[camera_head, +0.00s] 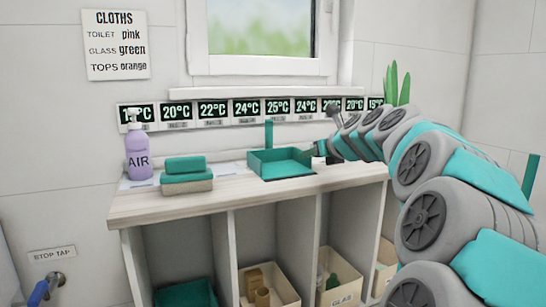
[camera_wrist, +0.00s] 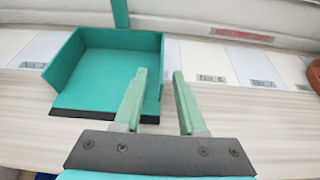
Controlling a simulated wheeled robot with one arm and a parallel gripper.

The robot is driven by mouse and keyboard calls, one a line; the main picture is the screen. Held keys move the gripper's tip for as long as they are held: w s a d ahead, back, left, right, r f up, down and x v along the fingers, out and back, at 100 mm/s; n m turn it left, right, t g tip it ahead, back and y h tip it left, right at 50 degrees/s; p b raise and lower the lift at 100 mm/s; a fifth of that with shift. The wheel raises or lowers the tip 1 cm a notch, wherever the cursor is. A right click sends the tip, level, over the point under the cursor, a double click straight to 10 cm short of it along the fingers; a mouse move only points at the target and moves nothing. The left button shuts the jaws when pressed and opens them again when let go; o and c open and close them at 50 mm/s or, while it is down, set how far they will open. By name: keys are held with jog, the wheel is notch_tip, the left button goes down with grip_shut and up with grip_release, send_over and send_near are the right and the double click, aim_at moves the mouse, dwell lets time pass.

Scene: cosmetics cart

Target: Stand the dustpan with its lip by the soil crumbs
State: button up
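The teal dustpan (camera_head: 283,168) lies on the wooden counter with its dark lip towards the front edge. Its upright handle (camera_head: 269,134) rises at the back. In the wrist view the dustpan (camera_wrist: 105,85) is at the left, and its handle (camera_wrist: 120,14) runs off the top. My gripper (camera_wrist: 159,73) is open, with pale green fingers. The right side wall of the dustpan shows between the fingertips; I cannot tell whether they touch it. In the head view my gripper (camera_head: 326,151) is at the dustpan's right side, partly hidden by my arm. I see no soil crumbs.
A purple AIR spray bottle (camera_head: 138,155) and stacked teal and beige blocks (camera_head: 186,174) stand on the counter's left. Temperature cards (camera_head: 220,112) line the wall behind. A green plant (camera_head: 398,85) shows behind my arm. Bins (camera_head: 268,290) fill compartments below.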

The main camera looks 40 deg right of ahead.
aim_at(293, 159)
jog(key=shift+x, duration=3.1)
jog(key=shift+d+r, duration=0.1)
jog(key=shift+c, duration=0.2)
grip_shut()
